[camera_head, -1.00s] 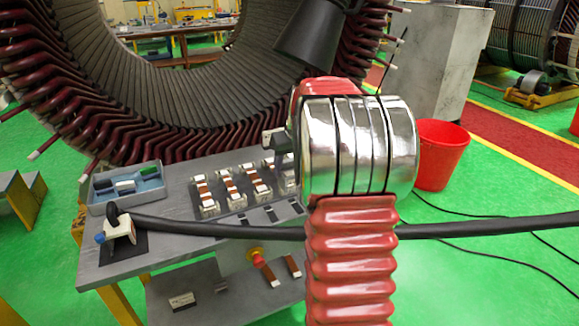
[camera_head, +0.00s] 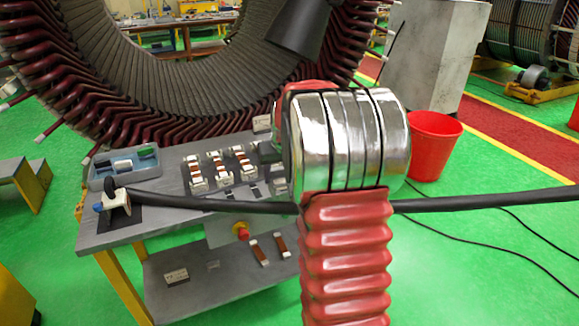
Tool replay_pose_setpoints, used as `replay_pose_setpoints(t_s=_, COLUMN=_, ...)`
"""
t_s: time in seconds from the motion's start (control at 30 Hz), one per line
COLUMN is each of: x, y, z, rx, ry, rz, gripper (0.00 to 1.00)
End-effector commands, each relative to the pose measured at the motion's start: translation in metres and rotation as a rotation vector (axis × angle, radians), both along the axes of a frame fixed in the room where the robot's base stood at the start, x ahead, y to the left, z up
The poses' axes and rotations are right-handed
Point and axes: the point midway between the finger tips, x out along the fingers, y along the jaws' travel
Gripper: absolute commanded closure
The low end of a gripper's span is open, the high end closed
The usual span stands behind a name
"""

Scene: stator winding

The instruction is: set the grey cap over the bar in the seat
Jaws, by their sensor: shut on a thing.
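My gripper is not visible; my arm's chrome joint and red bellows block the view toward the right end of the bench. Copper-coloured bars with white ends sit in a row of seats on the grey bench, such as the left bar (camera_head: 195,173), the middle bar (camera_head: 221,170) and the right bar (camera_head: 243,162). The row's right part is hidden behind my arm. A blue-grey tray (camera_head: 98,184) at the bench's left holds small dark, white and green pieces. I cannot pick out the grey cap for certain.
A black cable (camera_head: 200,204) runs from a white block (camera_head: 117,208) on the bench. Two bars lie on the lower shelf (camera_head: 200,285), below a red knob (camera_head: 240,231). The large stator ring (camera_head: 150,85) stands behind. A red bucket (camera_head: 431,148) stands on the floor at right.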

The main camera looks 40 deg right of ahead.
Motion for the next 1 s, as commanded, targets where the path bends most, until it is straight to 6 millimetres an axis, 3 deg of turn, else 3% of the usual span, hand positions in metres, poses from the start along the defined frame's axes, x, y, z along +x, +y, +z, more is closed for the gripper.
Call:
replay_pose_setpoints(t_s=0.37, x=0.016, y=0.073, z=-0.032, rx=-0.002, ry=0.000, rz=0.036, gripper=0.78)
replay_pose_setpoints(t_s=0.67, x=0.023, y=0.181, z=-0.065, rx=0.000, ry=-0.004, rz=0.151, gripper=0.78)
replay_pose_setpoints(t_s=0.9, x=0.017, y=0.269, z=-0.083, rx=0.000, ry=-0.006, rz=0.281, gripper=0.78)
replay_pose_setpoints(t_s=1.0, x=0.012, y=0.298, z=-0.088, rx=0.001, ry=-0.006, rz=0.329, gripper=0.78)
